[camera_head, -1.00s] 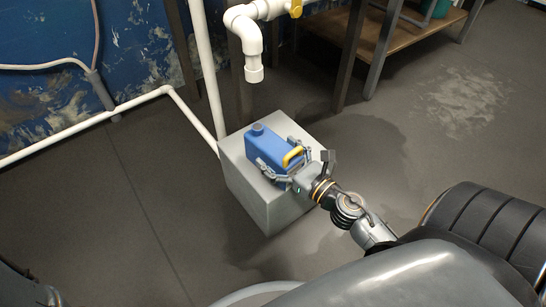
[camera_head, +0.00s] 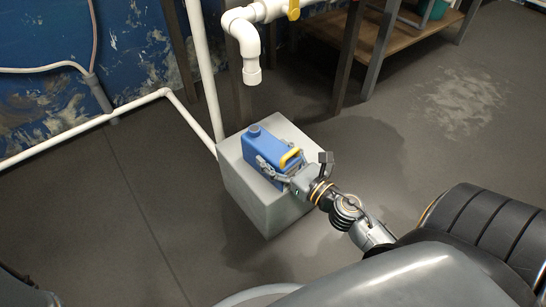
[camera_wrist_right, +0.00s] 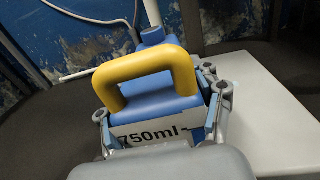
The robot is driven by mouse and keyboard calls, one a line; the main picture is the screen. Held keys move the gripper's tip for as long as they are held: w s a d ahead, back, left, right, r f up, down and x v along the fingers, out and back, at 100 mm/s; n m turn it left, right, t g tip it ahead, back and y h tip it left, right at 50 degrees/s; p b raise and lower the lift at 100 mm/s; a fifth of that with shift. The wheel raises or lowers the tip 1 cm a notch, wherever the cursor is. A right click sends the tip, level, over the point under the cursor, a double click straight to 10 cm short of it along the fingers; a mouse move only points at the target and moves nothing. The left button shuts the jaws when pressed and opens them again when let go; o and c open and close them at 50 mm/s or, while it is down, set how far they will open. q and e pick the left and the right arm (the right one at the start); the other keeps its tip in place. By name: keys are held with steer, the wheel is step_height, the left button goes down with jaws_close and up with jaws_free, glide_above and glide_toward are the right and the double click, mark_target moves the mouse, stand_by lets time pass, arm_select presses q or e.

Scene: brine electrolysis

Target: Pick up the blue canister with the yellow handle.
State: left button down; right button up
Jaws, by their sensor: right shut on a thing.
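The blue canister (camera_head: 265,150) with a yellow handle (camera_head: 291,157) stands on a grey block (camera_head: 262,205) in the head view. My right gripper (camera_head: 280,168) reaches in from the lower right, its fingers on both sides of the canister. In the right wrist view the yellow handle (camera_wrist_right: 150,72) arches in front of the blue cap, and a label reading "750ml" shows on the canister (camera_wrist_right: 152,118). The right fingers (camera_wrist_right: 163,118) are closed against the canister's sides. I cannot tell any gap between canister and block. My left gripper does not show.
A white pipe with a downward outlet (camera_head: 251,72) hangs behind the block. A white vertical pipe (camera_head: 204,75) stands behind it at the left. A wooden shelf with metal legs (camera_head: 385,52) is at the upper right. The floor on both sides is open.

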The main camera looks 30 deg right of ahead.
steer(key=shift+r, duration=0.3)
